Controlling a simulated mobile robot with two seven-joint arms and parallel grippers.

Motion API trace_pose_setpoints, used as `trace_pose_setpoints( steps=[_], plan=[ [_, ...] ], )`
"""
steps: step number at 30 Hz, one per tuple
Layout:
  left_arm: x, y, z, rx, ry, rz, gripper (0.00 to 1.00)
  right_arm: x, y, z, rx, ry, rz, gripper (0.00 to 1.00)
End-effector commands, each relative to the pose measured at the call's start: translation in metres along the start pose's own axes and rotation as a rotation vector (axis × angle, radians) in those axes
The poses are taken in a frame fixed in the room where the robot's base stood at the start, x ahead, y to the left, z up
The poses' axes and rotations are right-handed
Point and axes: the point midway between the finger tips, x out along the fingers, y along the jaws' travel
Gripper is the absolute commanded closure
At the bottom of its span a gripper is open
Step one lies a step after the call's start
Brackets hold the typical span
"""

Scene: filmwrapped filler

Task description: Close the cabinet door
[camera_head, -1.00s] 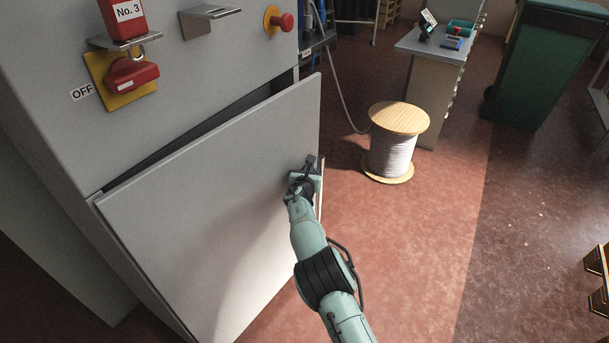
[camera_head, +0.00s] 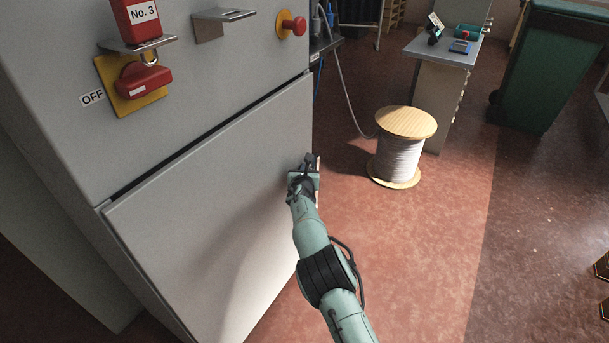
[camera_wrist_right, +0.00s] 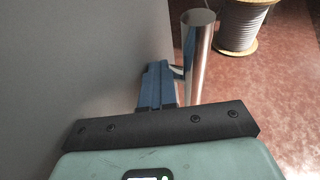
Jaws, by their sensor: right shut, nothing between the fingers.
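The cabinet door (camera_head: 215,205) is the grey lower panel of the grey cabinet. It now sits nearly flush with the front, with a thin dark gap along its top edge. My right gripper (camera_head: 306,165) is at the door's right edge, beside the metal handle (camera_head: 317,166). In the right wrist view the shut blue fingers (camera_wrist_right: 157,85) are close against the grey door surface (camera_wrist_right: 85,65), left of the upright round handle bar (camera_wrist_right: 196,55). Nothing is between the fingers. Whether they touch the door is unclear. My left gripper is not in view.
The cabinet's upper front carries a red lock (camera_head: 140,78), a metal bracket (camera_head: 222,20) and a red knob (camera_head: 292,24). A cable spool (camera_head: 400,150) stands on the floor to the right, near a grey desk (camera_head: 440,75). Floor in front is free.

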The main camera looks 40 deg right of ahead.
Motion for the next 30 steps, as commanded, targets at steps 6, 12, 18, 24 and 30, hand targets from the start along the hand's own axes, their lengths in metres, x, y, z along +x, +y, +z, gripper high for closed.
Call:
trace_pose_setpoints(
  steps=[6, 12, 18, 24, 30],
  plan=[
    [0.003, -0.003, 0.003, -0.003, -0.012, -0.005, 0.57, -0.017, 0.008, 0.007, 0.003, -0.009, 0.011, 1.0],
    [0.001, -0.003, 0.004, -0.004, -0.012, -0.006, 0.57, -0.044, 0.004, 0.006, 0.01, -0.003, 0.008, 1.0],
    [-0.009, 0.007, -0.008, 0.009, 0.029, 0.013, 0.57, -0.081, 0.002, 0.004, 0.009, -0.001, 0.008, 1.0],
    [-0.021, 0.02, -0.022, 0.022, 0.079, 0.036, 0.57, -0.115, 0.0, 0.003, 0.005, -0.001, 0.007, 1.0],
    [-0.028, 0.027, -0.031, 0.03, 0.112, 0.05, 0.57, -0.133, -0.001, 0.002, 0.004, -0.001, 0.003, 1.0]
  ],
)
